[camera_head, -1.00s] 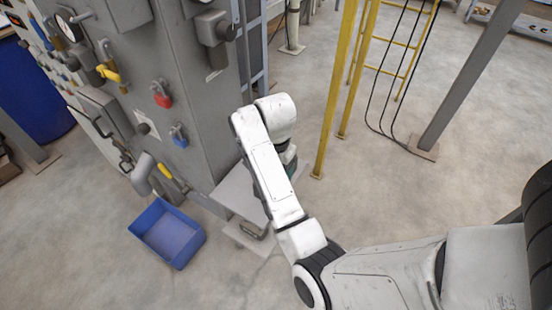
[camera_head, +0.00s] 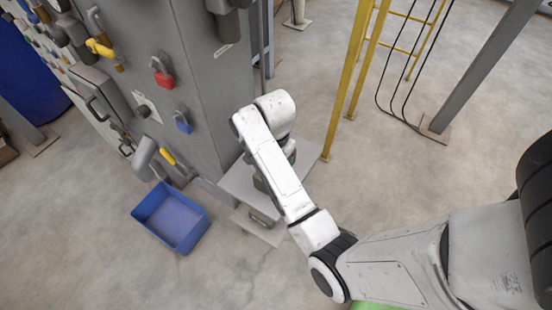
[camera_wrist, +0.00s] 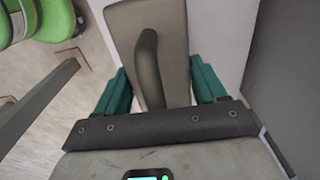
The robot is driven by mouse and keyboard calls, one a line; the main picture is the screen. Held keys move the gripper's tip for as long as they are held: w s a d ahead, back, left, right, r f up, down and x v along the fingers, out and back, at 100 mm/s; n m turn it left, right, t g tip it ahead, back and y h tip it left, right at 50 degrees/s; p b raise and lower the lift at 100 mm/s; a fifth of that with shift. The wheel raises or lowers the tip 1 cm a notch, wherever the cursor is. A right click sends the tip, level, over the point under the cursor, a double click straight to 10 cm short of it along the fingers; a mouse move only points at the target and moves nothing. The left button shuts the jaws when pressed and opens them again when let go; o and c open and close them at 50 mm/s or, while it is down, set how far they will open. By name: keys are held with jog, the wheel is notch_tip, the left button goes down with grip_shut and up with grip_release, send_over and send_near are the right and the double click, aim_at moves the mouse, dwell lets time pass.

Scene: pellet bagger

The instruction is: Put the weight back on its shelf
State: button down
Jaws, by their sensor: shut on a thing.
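The weight (camera_wrist: 172,40) is a dark grey-brown block with a raised bar handle, seen from above in the wrist view. My gripper (camera_wrist: 160,82) has its teal fingers on either side of the weight and is shut on it. In the head view my arm hides the weight and most of the gripper. A pale grey shelf (camera_head: 238,182) sticks out at the foot of the grey cabinet, beneath my arm. A lower pale ledge (camera_head: 258,228) shows under it. I cannot tell whether the weight touches the shelf.
The grey cabinet (camera_head: 215,110) with padlocks and handles stands left of my arm. A blue bin (camera_head: 172,218) lies on the floor in front of it. A yellow ladder frame (camera_head: 345,95) stands to the right. The floor between is clear.

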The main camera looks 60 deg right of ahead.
jog(key=shift+w+f+b, duration=0.1)
jog(key=shift+f+b, duration=0.4)
jog(key=shift+f, duration=0.3)
jog(key=shift+r, duration=0.15)
jog(key=shift+c, duration=0.4)
grip_release()
jog(key=shift+f, duration=0.25)
jog(key=shift+r, duration=0.1)
